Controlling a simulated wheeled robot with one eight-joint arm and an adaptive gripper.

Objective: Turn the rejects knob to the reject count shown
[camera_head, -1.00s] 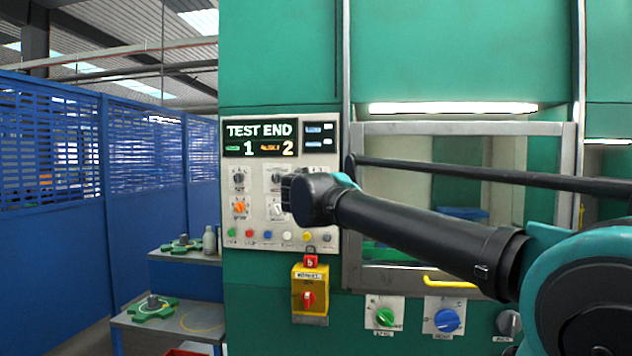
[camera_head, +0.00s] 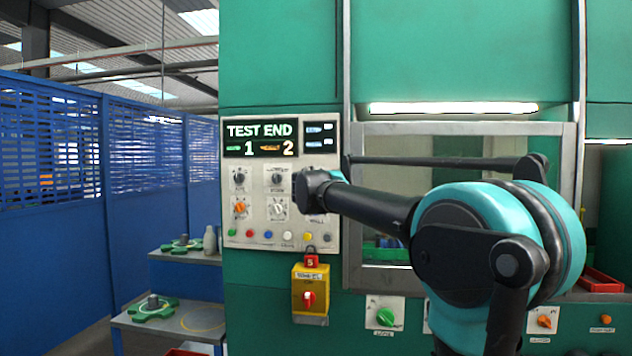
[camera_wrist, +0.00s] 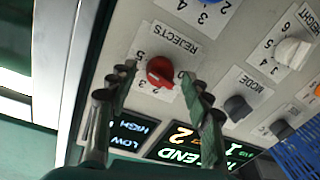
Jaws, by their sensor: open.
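The red rejects knob (camera_wrist: 160,72) shows in the wrist view under an upside-down REJECTS label, with a printed number scale around it; its exact setting is hard to read. My gripper (camera_wrist: 157,82) is open, with one fingertip on either side of the knob; I cannot tell whether they touch it. In the head view my gripper (camera_head: 316,190) is in front of the right side of the white control panel (camera_head: 258,222) and hides the knob. The display (camera_head: 262,137) reads TEST END, with a 1 beside a green symbol and a 2 beside an orange symbol.
Other knobs stand close by: a dark mode knob (camera_wrist: 237,108), a white height knob (camera_wrist: 292,52) and an orange knob (camera_head: 239,208). Coloured buttons line the panel's bottom. A yellow box with a red switch (camera_head: 309,298) hangs below. A windowed door (camera_head: 362,240) is to the right.

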